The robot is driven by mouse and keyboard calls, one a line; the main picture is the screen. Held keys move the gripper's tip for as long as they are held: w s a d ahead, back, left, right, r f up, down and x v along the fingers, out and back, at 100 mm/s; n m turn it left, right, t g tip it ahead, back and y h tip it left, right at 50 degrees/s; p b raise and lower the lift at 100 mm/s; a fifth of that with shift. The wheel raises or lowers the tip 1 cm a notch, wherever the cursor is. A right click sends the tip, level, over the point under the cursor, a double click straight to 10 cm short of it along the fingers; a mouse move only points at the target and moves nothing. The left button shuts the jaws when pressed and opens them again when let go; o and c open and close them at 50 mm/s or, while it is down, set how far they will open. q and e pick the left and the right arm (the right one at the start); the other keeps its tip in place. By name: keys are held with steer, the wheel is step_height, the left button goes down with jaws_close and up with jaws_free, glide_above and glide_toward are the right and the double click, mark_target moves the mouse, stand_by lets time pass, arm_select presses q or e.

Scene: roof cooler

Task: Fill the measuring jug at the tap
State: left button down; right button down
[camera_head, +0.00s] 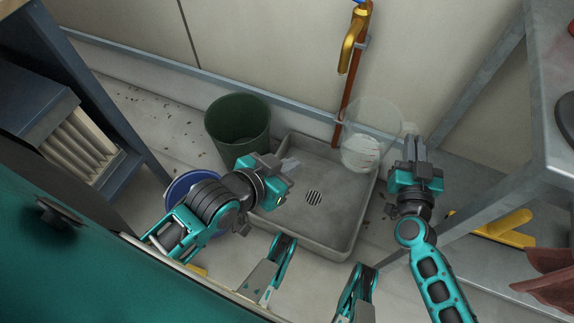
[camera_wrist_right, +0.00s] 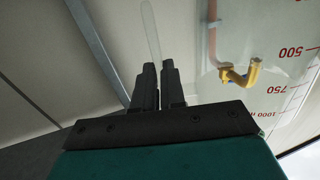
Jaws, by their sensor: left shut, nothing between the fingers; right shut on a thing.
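The clear measuring jug (camera_head: 372,130) is held above the right part of the grey floor tray. Its red scale marks show in the right wrist view (camera_wrist_right: 290,88). My right gripper (camera_head: 414,148) is shut on the jug's handle, at the jug's right side. The handle stands between the fingers (camera_wrist_right: 158,82) in the wrist view. The brass tap (camera_head: 350,47) with a blue top hangs on a copper pipe at the wall, up and left of the jug in the head view. I cannot see water running. My left gripper (camera_head: 290,165) is shut and empty over the tray's left part.
The grey tray (camera_head: 345,218) with a drain stands on the floor below. A green bucket (camera_head: 237,125) and a blue tub (camera_head: 180,186) stand to its left. A metal stand (camera_head: 490,90) is at the right, with a yellow object (camera_head: 505,230) below. A teal surface (camera_head: 110,270) fills the lower left.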

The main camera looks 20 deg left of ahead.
arm_select(q)
steer(key=shift+s+f, duration=0.1)
steer(key=shift+s, duration=0.05)
arm_select(e)
step_height(320, 180, up, 6)
stand_by(0.5)
